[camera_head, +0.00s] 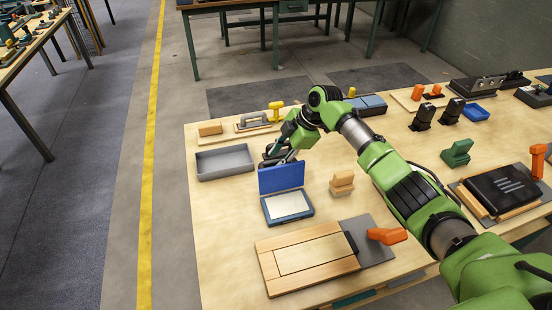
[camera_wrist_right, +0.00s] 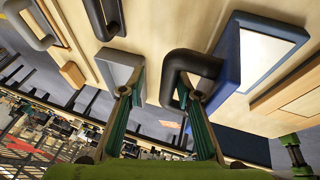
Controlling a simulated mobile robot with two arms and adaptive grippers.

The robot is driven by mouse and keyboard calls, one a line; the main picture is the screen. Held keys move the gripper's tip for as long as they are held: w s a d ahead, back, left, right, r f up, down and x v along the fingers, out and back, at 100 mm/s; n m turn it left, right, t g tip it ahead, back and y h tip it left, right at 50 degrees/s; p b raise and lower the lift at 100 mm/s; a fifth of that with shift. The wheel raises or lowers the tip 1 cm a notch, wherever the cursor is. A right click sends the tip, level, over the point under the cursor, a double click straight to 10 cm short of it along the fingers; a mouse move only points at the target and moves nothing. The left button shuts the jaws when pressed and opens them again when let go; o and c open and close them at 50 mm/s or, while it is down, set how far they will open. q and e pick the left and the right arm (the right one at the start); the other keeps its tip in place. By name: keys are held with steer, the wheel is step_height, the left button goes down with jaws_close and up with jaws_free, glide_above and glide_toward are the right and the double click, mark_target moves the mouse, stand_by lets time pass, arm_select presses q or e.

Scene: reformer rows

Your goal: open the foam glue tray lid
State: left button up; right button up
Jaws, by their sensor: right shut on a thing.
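The foam glue tray (camera_head: 287,219) is a shallow blue tray with a pale inside, on the wooden table. Its blue lid (camera_head: 281,178) stands up at the tray's far edge, so the tray is open. My right gripper (camera_head: 276,157) is just behind the raised lid. In the right wrist view my right gripper (camera_wrist_right: 160,95) has one finger inside a thick dark loop handle (camera_wrist_right: 195,60) and one outside it, shut on its bar. The blue tray (camera_wrist_right: 230,70) and dark blue lid (camera_wrist_right: 234,144) show beside it. My left gripper is out of view.
A grey tray (camera_head: 225,174) lies left of the lid. Tan blocks (camera_head: 342,183) stand to the right of the tray. A wooden panel (camera_head: 305,289) and an orange-handled tool (camera_head: 387,236) lie in front. Bare tabletop shows at the left front.

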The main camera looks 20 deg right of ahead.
step_height(320, 180, up, 7)
steer(key=w+d+p, duration=0.1)
steer(key=w+d, duration=0.1)
steer(key=shift+d+f+p, duration=0.15)
steer(key=shift+d+p, duration=0.25)
stand_by(0.5)
steer(key=shift+s, duration=0.1)
steer(key=v, duration=1.2)
